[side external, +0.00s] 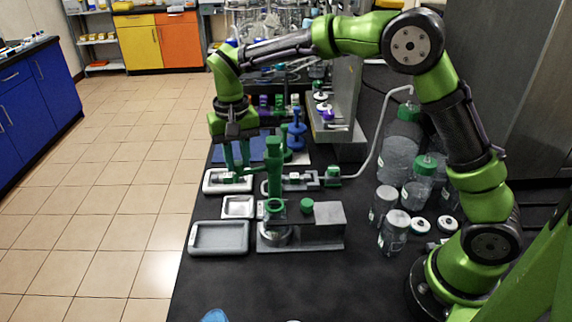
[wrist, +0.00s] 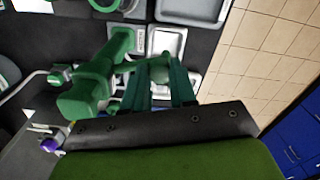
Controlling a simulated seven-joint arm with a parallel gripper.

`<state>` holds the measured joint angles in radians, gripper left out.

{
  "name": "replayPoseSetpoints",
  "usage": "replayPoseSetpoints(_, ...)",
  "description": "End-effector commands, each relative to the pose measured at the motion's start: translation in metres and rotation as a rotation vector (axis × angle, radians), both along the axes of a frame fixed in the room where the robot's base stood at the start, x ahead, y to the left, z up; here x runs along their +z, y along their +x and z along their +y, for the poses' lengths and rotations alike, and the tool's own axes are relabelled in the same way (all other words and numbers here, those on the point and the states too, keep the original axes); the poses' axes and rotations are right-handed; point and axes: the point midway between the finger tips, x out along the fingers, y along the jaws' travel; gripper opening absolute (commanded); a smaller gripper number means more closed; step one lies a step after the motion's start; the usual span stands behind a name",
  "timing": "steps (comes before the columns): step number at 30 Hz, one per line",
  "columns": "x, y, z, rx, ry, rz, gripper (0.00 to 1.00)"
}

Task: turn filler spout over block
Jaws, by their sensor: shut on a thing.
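The filler is a tall green post (side external: 274,165) in the middle of the bench; it also shows in the wrist view (wrist: 82,102). Its green spout (side external: 250,171) reaches left from the post toward the near-left white tray. My gripper (side external: 237,170) points down over that tray and is shut on the spout. In the wrist view the spout's rounded end (wrist: 159,73) sits between the two dark green fingers of my gripper (wrist: 160,82). A small pale block with green on it (side external: 228,178) appears to lie in the white tray, partly hidden by the fingers.
The white tray (side external: 207,187) sits at the bench's left edge, with a smaller tray (side external: 238,214) and a grey tray (side external: 218,251) in front. A grey stand (side external: 328,226) is right of them. Bottles (side external: 402,150) and a bent tube stand to the right.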

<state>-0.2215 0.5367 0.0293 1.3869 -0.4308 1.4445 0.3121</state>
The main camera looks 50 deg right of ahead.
Motion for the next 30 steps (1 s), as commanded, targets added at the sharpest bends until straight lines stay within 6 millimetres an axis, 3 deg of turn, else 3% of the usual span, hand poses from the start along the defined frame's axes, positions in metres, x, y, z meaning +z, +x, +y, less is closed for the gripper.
replayPoseSetpoints(14,0.002,-0.036,0.009,0.456,-0.001,-0.004,0.0)
replayPoseSetpoints(30,0.002,-0.076,-0.001,0.954,0.0,-0.003,0.0)
